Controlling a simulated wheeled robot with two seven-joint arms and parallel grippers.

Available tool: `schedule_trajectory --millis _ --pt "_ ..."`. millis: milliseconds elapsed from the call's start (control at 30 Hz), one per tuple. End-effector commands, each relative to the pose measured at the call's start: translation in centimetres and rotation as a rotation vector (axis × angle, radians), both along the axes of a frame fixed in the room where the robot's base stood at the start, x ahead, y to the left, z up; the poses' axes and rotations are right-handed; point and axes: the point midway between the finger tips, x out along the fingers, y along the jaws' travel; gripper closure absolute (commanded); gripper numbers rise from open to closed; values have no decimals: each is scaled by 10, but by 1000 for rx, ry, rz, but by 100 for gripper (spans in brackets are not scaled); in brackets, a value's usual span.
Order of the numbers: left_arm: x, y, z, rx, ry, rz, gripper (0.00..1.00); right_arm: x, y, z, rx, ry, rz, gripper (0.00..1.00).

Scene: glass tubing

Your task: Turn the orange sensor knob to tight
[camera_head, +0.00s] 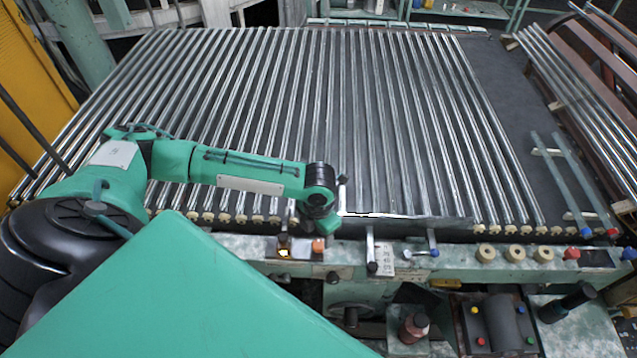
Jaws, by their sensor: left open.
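An orange knob (318,246) sits on the front rail of the machine, near the middle of the view. I take it for the sensor knob; its turn position is too small to read. A small dark part with a lit yellow-orange face (284,252) is just to its left. My left arm reaches in from the left over the rollers. My left gripper (321,224) points down just above and behind the orange knob, open. I see nothing held in it, and no clear contact with the knob. My right gripper is not in view.
Long metal rollers (300,110) fill the table behind the rail. Glass tubes (560,180) lie at the right.

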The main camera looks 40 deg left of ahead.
Motion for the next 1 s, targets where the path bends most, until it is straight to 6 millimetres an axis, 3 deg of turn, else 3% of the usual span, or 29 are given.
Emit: schedule_trajectory --millis 200,400,600,1000 --pt "1 0 47 0 -5 0 44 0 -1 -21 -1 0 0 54" --pt "1 0 76 0 -2 -1 44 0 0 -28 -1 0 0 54" --pt "0 0 87 1 -1 -1 44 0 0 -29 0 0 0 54" --pt "0 0 86 1 0 0 44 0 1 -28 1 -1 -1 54"
